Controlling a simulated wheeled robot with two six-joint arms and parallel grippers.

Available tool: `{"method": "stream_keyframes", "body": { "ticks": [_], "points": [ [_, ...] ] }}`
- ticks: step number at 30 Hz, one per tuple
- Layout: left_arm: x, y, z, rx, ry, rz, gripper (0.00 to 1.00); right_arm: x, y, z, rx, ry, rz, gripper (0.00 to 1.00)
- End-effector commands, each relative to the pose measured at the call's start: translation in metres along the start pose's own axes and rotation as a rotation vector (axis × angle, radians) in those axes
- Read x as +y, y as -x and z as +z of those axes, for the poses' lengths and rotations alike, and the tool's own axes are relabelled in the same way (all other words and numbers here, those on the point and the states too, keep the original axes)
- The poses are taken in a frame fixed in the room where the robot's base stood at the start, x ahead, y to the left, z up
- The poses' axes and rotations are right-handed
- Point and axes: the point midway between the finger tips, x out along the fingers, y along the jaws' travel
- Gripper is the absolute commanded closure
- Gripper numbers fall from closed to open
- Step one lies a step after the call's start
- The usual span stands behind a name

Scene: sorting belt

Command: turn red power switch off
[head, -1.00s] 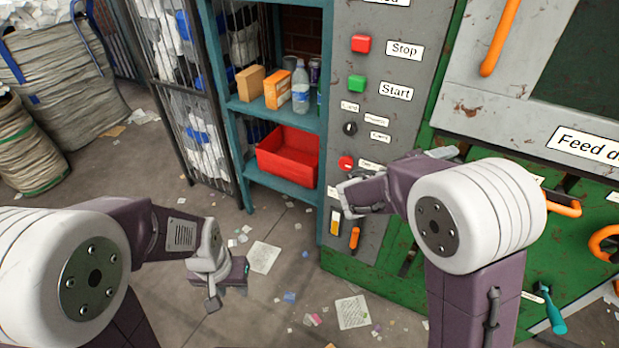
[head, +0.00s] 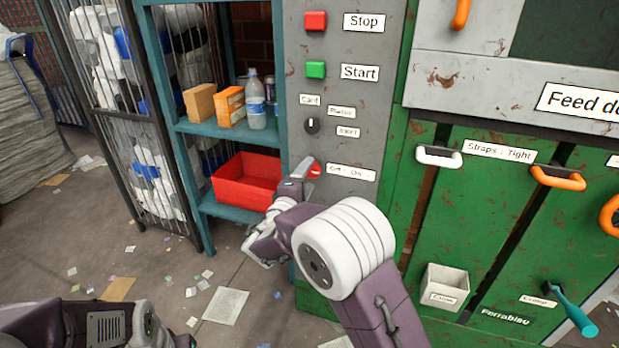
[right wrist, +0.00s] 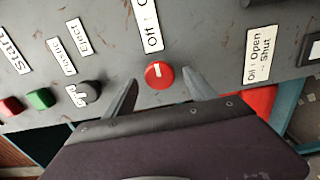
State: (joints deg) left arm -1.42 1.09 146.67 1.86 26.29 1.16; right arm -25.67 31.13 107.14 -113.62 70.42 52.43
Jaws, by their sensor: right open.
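The red power switch is a round knob (right wrist: 159,75) with a short white mark, on the grey control panel (head: 345,105). In the right wrist view the mark points up, toward the white label (right wrist: 150,24), which is partly cut off. In the head view the red knob (head: 315,169) shows beside its "Off : On" label (head: 350,173). My right gripper (right wrist: 160,82) is open, with one finger on each side of the knob. I cannot tell whether the fingers touch it. In the head view my right gripper (head: 297,180) is partly hidden by its own wrist. My left gripper is out of view.
Red Stop (head: 315,20) and green Start (head: 315,69) buttons and a black selector (head: 311,125) sit above on the panel. A teal shelf (head: 215,129) with a red bin (head: 245,182) stands to the left. Green doors with handles are to the right.

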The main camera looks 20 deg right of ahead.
Motion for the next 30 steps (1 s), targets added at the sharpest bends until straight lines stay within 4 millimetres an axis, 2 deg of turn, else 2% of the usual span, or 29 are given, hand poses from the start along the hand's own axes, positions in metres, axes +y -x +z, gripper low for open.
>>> {"method": "stream_keyframes", "body": {
  "ticks": [5, 13, 18, 20, 30],
  "points": [
    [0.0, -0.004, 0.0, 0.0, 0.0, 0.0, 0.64, -0.001, -0.019, 0.0, -0.001, 0.0, -0.001, 0.35],
    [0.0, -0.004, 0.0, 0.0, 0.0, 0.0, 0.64, 0.0, -0.021, 0.0, 0.0, 0.001, -0.001, 0.35],
    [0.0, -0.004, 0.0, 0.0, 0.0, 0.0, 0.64, 0.0, -0.021, 0.0, 0.0, 0.0, -0.001, 0.83],
    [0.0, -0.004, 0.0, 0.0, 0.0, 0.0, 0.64, 0.0, -0.021, 0.0, 0.0, 0.0, -0.001, 0.97],
    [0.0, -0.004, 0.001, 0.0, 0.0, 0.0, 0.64, -0.001, -0.021, 0.0, 0.0, 0.06, -0.002, 0.97]
  ]
}}
